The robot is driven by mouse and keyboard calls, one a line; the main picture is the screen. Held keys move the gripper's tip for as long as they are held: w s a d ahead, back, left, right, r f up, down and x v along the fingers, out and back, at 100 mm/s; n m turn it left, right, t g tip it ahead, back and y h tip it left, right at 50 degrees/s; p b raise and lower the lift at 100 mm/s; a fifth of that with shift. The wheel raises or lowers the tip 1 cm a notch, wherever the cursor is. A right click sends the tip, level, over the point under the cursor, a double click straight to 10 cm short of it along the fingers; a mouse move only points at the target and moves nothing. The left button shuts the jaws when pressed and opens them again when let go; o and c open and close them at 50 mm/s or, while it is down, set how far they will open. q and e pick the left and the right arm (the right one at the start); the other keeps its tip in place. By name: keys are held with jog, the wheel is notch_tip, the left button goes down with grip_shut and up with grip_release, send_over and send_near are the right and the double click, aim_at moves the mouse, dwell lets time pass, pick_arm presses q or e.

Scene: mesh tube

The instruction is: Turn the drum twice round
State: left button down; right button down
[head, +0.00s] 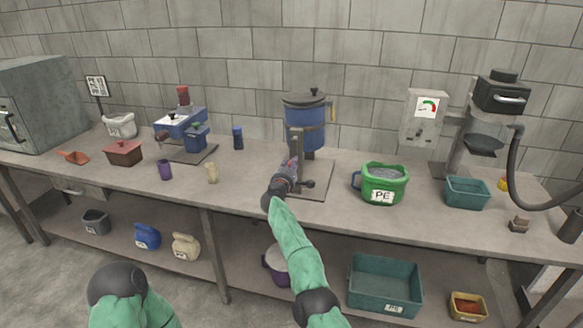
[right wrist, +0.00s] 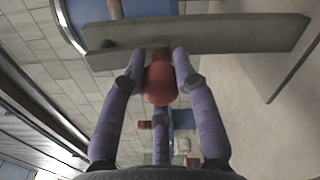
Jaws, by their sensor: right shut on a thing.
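The blue drum (head: 304,132) stands upright on a grey stand at the back middle of the bench, with a dark lid on top. My right gripper (head: 292,168) is in front of the drum, near its stand. In the right wrist view its purple fingers (right wrist: 160,72) are closed around a red-brown rounded knob (right wrist: 160,86). A flat grey bar (right wrist: 225,36) crosses just beyond the knob, with part of the blue drum (right wrist: 145,8) behind it. The knob is hidden by my gripper in the head view. My left gripper is out of view; only part of that arm shows at the lower left.
A green PE bucket (head: 384,183) with grey contents and a teal bin (head: 466,193) stand right of the drum. A purple cup (head: 165,170), a yellowish jar (head: 212,173) and a blue device (head: 183,122) stand left. Teal crate (head: 384,284) is on the lower shelf.

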jog(key=shift+a, duration=0.15)
dwell(0.3)
jog(key=c, duration=0.9)
grip_release()
jog(key=shift+w, duration=0.1)
jog(key=shift+c, duration=0.2)
